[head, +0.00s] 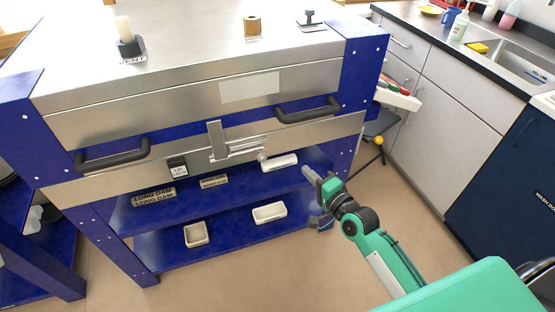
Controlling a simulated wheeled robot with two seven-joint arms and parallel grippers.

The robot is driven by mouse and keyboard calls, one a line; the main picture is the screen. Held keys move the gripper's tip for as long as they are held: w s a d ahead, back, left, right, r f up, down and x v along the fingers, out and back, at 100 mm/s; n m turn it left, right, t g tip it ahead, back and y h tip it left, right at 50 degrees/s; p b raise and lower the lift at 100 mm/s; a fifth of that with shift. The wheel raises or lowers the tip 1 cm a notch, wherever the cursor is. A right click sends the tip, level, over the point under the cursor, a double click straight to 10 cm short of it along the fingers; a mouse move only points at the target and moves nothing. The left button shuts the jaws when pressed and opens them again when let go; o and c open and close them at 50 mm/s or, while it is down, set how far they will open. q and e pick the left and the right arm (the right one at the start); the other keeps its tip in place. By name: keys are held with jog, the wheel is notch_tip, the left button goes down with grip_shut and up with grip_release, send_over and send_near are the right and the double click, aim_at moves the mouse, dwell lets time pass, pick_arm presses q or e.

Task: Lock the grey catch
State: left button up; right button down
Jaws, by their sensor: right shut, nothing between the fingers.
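The grey catch (217,140) is on the front of the steel kiln (150,112), near the middle below the lid. It has an upright flat plate and a thin horizontal bar (243,152) running right to a small round end. A pale block-like piece (281,162) lies just right of that end; I cannot tell whether it belongs to the catch. My right gripper (309,174) is shut and empty, below and right of the catch and apart from it. My left gripper is out of view.
Two black handles (113,156) (308,111) flank the catch on the lid front. The blue lower shelf (225,232) holds two pale trays (196,234) (269,212). A blue kiln leg (341,165) stands beside my right gripper. Cabinets and a sink are at right; floor between is mostly clear.

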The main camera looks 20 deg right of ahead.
aim_at(246, 153)
jog(key=shift+w, duration=0.1)
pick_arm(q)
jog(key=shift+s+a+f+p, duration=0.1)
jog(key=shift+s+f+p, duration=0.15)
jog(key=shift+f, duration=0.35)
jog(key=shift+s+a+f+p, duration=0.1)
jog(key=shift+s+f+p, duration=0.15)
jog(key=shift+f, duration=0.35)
pick_arm(e)
jog(key=w+a+f, duration=0.1)
jog(key=w+a, duration=0.5)
jog(key=w, duration=0.3)
jog(key=shift+a, duration=0.35)
jog(key=shift+w, duration=0.1)
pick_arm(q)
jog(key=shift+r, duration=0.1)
pick_arm(e)
jog(key=shift+a, duration=0.1)
pick_arm(q)
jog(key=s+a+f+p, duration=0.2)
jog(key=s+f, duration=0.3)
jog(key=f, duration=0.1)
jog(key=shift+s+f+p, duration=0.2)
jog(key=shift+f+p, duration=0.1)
jog(key=shift+p, duration=0.05)
pick_arm(e)
jog(key=a, duration=0.5)
jog(key=shift+a, duration=0.4)
